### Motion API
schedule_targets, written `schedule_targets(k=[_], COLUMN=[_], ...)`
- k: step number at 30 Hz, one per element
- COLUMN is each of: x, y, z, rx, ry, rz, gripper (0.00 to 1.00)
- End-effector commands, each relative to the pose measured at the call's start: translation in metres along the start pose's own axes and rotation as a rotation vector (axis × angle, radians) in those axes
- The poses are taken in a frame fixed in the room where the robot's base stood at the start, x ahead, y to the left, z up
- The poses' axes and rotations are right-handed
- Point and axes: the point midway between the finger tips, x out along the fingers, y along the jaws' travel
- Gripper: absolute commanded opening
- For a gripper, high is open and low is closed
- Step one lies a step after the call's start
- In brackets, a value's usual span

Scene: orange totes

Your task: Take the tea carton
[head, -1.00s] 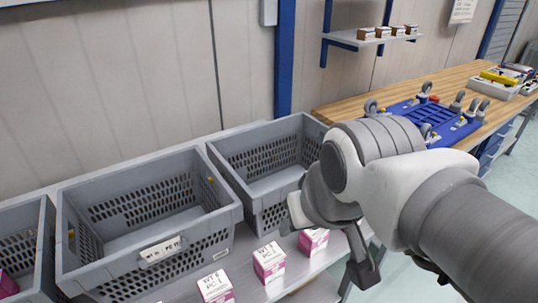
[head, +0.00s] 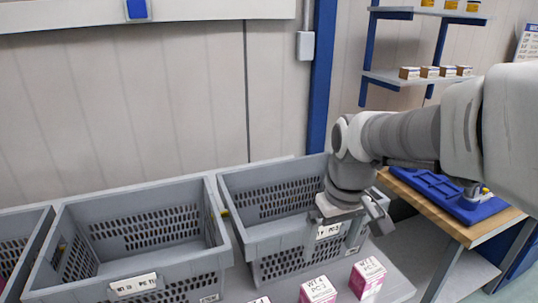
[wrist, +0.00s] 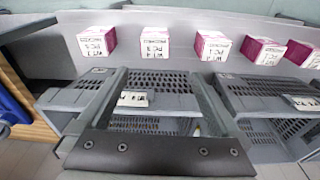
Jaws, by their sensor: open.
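Several pink-and-white cartons stand in a row on the grey bench along the front of the crates. In the head view, one carton (head: 367,278) is at the lower right, another (head: 318,291) is left of it, and a third is cut off by the bottom edge. The wrist view shows the row along the top, including a carton (wrist: 154,43) ahead of the fingers. I cannot tell which is the tea carton. My gripper (head: 349,208) is open and empty, above the front right of the right crate, apart from the cartons. Its fingers (wrist: 158,85) frame a crate label.
Grey mesh crates stand behind the cartons, the middle one (head: 55,222) and the right one (head: 262,238) looking empty inside. A wooden table (head: 470,233) with a blue fixture (head: 440,193) is at the right. Wall shelves (head: 405,79) hold small boxes.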

Motion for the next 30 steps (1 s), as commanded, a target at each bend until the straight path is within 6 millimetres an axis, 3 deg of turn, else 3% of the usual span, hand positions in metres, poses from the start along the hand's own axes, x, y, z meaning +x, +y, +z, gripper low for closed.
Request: schedule_targets(k=[3, 11, 16, 24, 30], x=[0.024, 0.047, 0.069, 0.128, 0.16], y=[0.004, 0.008, 0.009, 0.009, 0.009], z=[-0.012, -0.025, -0.022, -0.015, -0.011], rx=[-0.038, -0.082, -0.085, -0.084, -0.084], ry=[-0.058, -0.116, -0.125, -0.126, -0.123], rz=[-0.003, -0.003, -0.003, -0.003, -0.003], gripper=[1.0, 1.0, 1.0, 1.0, 1.0])
